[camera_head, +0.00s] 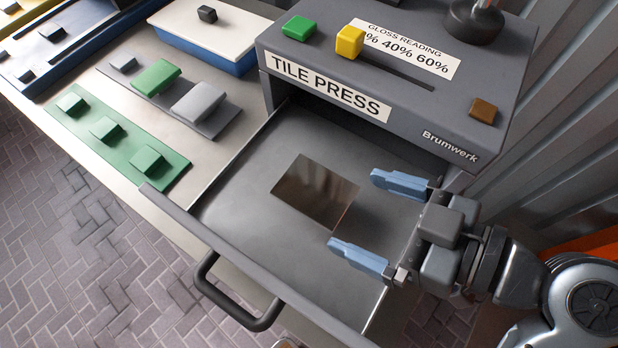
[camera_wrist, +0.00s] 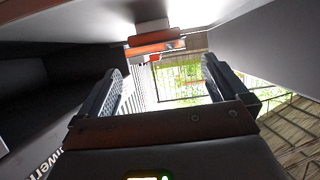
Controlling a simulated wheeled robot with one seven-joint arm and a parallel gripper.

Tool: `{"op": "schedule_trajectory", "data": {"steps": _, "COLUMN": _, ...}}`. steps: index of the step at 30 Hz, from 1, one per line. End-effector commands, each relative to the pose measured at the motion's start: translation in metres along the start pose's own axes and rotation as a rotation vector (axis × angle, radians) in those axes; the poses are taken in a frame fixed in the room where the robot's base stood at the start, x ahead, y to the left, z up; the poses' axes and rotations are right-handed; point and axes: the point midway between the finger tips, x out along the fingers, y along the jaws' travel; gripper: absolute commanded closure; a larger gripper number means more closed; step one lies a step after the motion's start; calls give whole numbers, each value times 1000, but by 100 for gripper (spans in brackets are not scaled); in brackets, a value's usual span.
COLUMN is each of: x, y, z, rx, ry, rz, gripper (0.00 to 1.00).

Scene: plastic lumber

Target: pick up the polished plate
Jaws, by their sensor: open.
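The polished plate (camera_head: 315,191) is a dark, shiny brownish rectangle. In the head view it lies flat in the pulled-out grey drawer (camera_head: 240,224) of the tile press (camera_head: 385,85). My gripper (camera_head: 366,216) is open and empty, its two blue fingers apart. It is to the right of the plate with its fingers pointing left towards it. I cannot tell its exact height above the drawer floor. In the wrist view the two dark fingers (camera_wrist: 162,90) are spread with nothing between them. The plate cannot be made out there.
The press body overhangs the drawer's back. A black handle (camera_head: 236,300) is on the drawer's front. A green strip with blocks (camera_head: 118,140), a grey strip with blocks (camera_head: 178,97) and a white-topped blue box (camera_head: 205,35) stand at the left. A corrugated wall (camera_head: 560,130) rises at the right.

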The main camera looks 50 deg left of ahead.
Motion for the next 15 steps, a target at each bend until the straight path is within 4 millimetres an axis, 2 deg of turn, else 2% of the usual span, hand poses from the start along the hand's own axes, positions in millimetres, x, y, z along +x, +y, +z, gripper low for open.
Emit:
{"op": "schedule_trajectory", "data": {"steps": 12, "x": 51, "y": 3, "z": -6, "rx": 1, "ry": -1, "rz": -3, "gripper": 0}}
{"op": "schedule_trajectory", "data": {"steps": 15, "x": 58, "y": 3, "z": -5, "rx": 1, "ry": 0, "rz": -1, "gripper": 0}}
